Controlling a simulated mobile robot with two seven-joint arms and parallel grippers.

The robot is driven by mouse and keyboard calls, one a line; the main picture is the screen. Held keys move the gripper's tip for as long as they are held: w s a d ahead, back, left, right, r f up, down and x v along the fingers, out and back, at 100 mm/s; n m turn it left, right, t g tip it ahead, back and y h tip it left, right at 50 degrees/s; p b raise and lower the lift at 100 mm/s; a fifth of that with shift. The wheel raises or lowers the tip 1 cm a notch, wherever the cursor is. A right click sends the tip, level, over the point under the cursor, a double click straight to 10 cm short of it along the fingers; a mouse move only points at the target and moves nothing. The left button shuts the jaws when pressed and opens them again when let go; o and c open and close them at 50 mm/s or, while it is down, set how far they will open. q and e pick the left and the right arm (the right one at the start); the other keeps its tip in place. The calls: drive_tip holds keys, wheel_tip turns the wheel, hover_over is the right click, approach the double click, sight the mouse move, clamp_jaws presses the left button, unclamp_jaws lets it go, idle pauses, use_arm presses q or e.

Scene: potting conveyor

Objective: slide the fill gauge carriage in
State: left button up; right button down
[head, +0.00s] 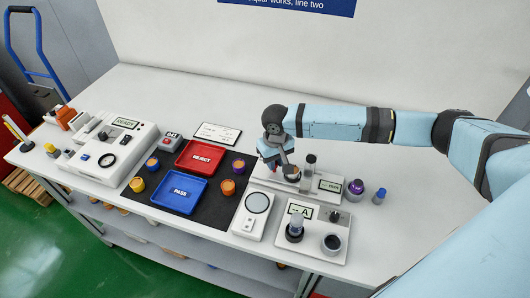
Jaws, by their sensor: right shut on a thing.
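The fill gauge (262,176) is a low white base on the bench, right of the dark mat. A small display (329,186) and an upright grey cylinder (309,166) stand on its right part. My right gripper (288,173) comes down over the gauge's left-middle part, just left of the cylinder. It is shut on a part there that I take to be the carriage; the hand mostly hides it. I cannot tell how far along the base the carriage sits. My left gripper is out of view.
In front of the gauge are a white device with a round dial (257,202) and a scale-like unit (331,242). A purple-capped jar (355,187) and a blue bottle (379,196) stand to the right. Red REJECT (187,166) and blue PASS (163,200) trays lie left.

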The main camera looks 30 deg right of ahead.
drive_tip(key=c, duration=1)
unclamp_jaws()
wheel_tip(320, 180, up, 14)
drive_tip(key=shift+f, duration=0.1)
